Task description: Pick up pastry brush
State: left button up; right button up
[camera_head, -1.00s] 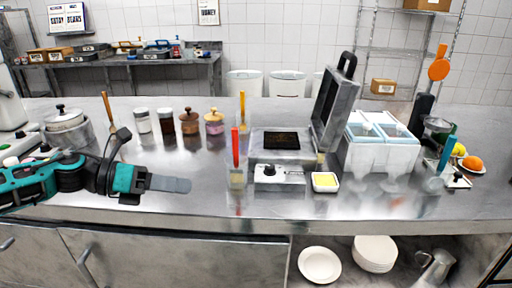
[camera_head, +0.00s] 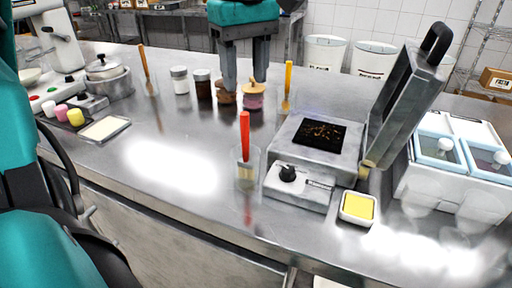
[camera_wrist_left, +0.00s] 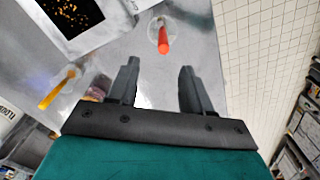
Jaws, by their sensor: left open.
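My left gripper (camera_head: 245,82) is open and empty, fingers pointing down. In the head view it appears behind the red handle, in front of the jars, apart from the brush. It also shows in the left wrist view (camera_wrist_left: 158,75). My right gripper is out of view.
A yellow-handled tool (camera_head: 288,80) and a wooden-handled one (camera_head: 145,68) stand farther back. The waffle iron (camera_head: 305,190) with its raised lid is close right of the glass. A dish of yellow (camera_head: 358,208) sits at the front. Jars (camera_head: 180,80) stand behind; bare counter lies left.

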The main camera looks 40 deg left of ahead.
aim_at(244, 129)
pick_arm(q)
jog(key=f, duration=1.1)
jog(key=shift+s+f+b, duration=0.3)
jog(key=shift+b, duration=0.1)
grip_shut()
